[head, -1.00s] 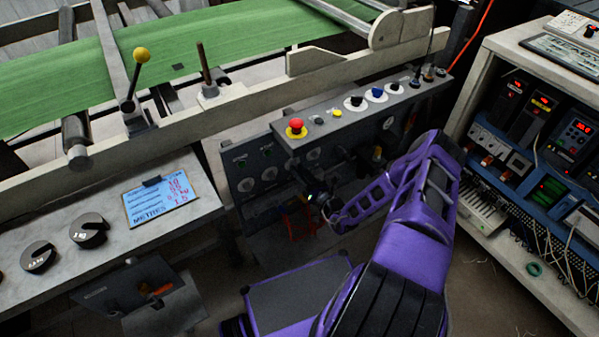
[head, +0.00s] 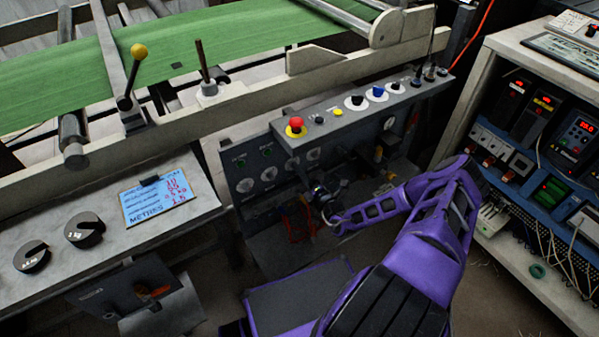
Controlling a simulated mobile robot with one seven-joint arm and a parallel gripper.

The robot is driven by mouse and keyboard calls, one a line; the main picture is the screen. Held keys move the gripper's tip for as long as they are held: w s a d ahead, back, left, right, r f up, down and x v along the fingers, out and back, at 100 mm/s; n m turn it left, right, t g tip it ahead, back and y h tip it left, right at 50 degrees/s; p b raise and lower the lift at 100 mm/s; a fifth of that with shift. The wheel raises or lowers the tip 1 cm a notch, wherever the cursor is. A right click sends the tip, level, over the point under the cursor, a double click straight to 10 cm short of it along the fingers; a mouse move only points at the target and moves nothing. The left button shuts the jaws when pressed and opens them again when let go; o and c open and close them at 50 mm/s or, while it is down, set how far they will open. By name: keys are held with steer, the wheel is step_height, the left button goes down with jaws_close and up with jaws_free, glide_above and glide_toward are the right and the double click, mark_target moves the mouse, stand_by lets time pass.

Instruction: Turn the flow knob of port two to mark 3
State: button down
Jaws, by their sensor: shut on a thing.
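A grey control panel (head: 240,203) stands below the machine rail, with a row of small round dials (head: 268,174) on its upper part. My gripper (head: 314,193) is at the lower right of this panel, small and dark in the view. It is shut on a small part at the panel front, which looks to be the flow knob. The fingers and wrist cover most of that knob. Its port number, pointer and marks are too small or hidden to read. My purple arm reaches in from the lower right.
Above are a red push button (head: 296,124) and several smaller knobs on a sloping ledge (head: 340,125). An equipment rack (head: 490,120) stands close on the right.

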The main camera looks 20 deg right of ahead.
steer(key=m, duration=0.5)
steer(key=shift+a+m, duration=0.1)
steer(key=shift+m, duration=0.3)
stand_by(0.4)
steer(key=c, duration=0.7)
jaws_free()
steer(key=shift+s, duration=0.15)
steer(key=p+v, duration=0.1)
steer(key=v, duration=1.6)
steer(key=shift+s+a, duration=0.1)
steer(key=shift+s, duration=0.05)
